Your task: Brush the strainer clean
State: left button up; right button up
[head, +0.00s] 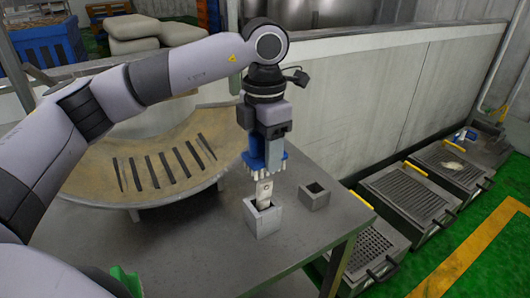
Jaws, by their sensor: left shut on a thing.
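My left gripper (272,150) points down over the metal table and is shut on what looks like a brush. The brush has a blue part (253,161) with a white bristle-like fringe. A pale shaft (264,192) below it stands in a square grey holder (262,220); its lower end is hidden inside. Several metal strainer boxes with yellow handles stand on the floor at the right. The strainer box (437,151) toward the back has a pale patch of residue on its slotted top. My right gripper is not in view.
A second, empty square holder (314,194) stands right of the first on the table (205,255). A curved slotted tan chute (105,195) lies behind and left. A low pale wall (375,90) runs behind. The green floor at the right has clear room.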

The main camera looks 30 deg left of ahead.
pick_arm(q)
jog(key=shift+w+d+r+p, duration=0.15)
jog(key=shift+r+p, duration=0.35)
jog(key=shift+r, duration=0.45)
jog(key=shift+r+p, duration=1)
jog(key=shift+r, duration=0.5)
